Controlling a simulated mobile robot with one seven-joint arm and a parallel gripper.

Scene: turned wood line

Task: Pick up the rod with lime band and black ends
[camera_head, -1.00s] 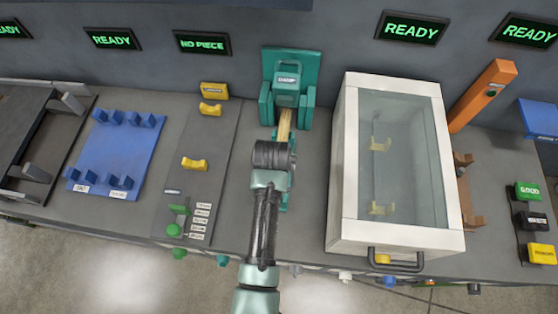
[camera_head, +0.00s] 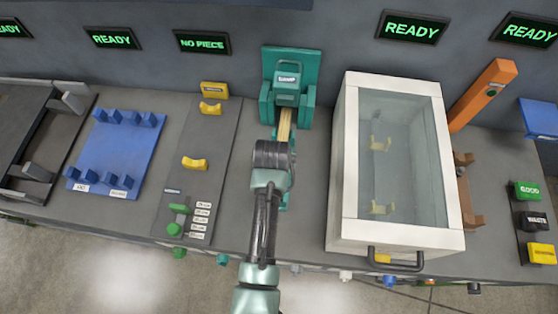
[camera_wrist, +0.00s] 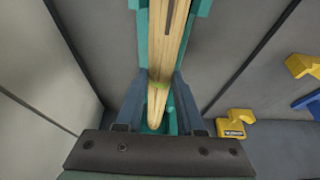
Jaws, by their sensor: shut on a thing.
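Black ends are not visible. The far end is hidden under the clamp.
Right of the arm stands a white-framed glass box (camera_head: 349,150) with a front handle. To the left are a grey plate (camera_head: 222,150) with yellow cradles and a blue rack (camera_head: 117,150). An orange post (camera_head: 483,95) leans at the right. A wall closes the back.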

